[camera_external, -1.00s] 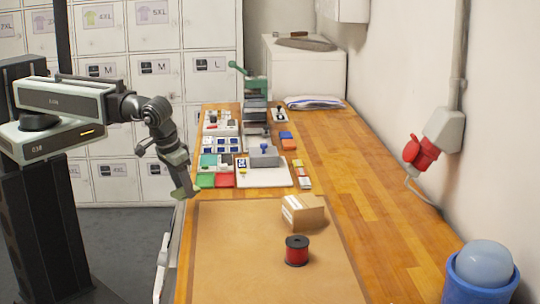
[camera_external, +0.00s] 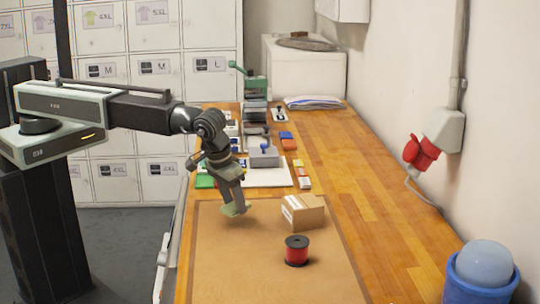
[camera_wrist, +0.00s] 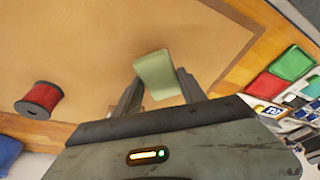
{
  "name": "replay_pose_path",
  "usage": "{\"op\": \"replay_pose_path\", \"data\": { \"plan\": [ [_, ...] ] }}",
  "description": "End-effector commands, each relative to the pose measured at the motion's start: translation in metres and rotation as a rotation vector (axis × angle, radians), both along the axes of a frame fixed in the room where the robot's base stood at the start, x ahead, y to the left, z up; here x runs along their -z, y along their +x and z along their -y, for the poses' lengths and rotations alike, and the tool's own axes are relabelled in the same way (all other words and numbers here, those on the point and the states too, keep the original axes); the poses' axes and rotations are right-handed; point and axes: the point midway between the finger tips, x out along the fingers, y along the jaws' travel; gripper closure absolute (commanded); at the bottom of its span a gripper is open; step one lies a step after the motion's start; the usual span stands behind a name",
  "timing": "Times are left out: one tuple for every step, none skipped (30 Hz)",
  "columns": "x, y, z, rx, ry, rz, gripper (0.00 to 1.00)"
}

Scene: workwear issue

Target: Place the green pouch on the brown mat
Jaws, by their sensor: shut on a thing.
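The green pouch (camera_wrist: 155,72) is held between the two fingers of my gripper (camera_wrist: 158,92) in the wrist view. In the external view my gripper (camera_external: 236,200) is over the far left part of the brown mat (camera_external: 250,270), with the pale green pouch (camera_external: 234,210) at its tips. The pouch looks a little above the mat; I cannot tell the exact gap. The mat (camera_wrist: 90,50) also fills much of the wrist view behind the pouch.
A cardboard box (camera_external: 303,212) and a red spool (camera_external: 297,251) stand on the mat, right of my gripper. Behind are a white board (camera_external: 270,177) and several small items. A blue bin (camera_external: 480,280) stands front right. The mat's near left part is clear.

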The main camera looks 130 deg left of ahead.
Motion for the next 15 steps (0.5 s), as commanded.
{"op": "replay_pose_path", "data": {
  "plan": [
    [0.013,0.002,0.000,0.000,0.000,0.000,0.91],
    [0.020,0.001,0.000,0.000,0.000,0.000,0.91],
    [0.028,0.001,0.000,0.000,0.000,0.000,0.91],
    [0.034,0.001,0.000,0.000,0.000,0.000,0.91],
    [0.038,0.001,0.000,0.000,0.000,0.000,0.91],
    [0.040,0.001,0.000,0.000,0.000,0.000,0.91],
    [0.040,0.001,0.000,0.000,0.000,0.000,0.91],
    [0.039,0.001,0.000,0.000,0.000,0.000,0.91],
    [0.037,0.001,0.000,0.000,0.000,0.000,0.91],
    [0.036,0.000,0.000,0.000,0.000,0.000,0.91],
    [0.035,0.000,0.000,0.000,0.000,0.000,0.91],
    [0.035,0.000,0.000,0.000,0.000,0.000,0.91],
    [0.035,0.000,0.000,0.000,0.000,0.000,0.91],
    [0.036,0.000,0.000,0.000,0.000,0.000,0.91],
    [0.037,0.000,0.000,0.000,0.000,0.000,0.91]
  ]
}}
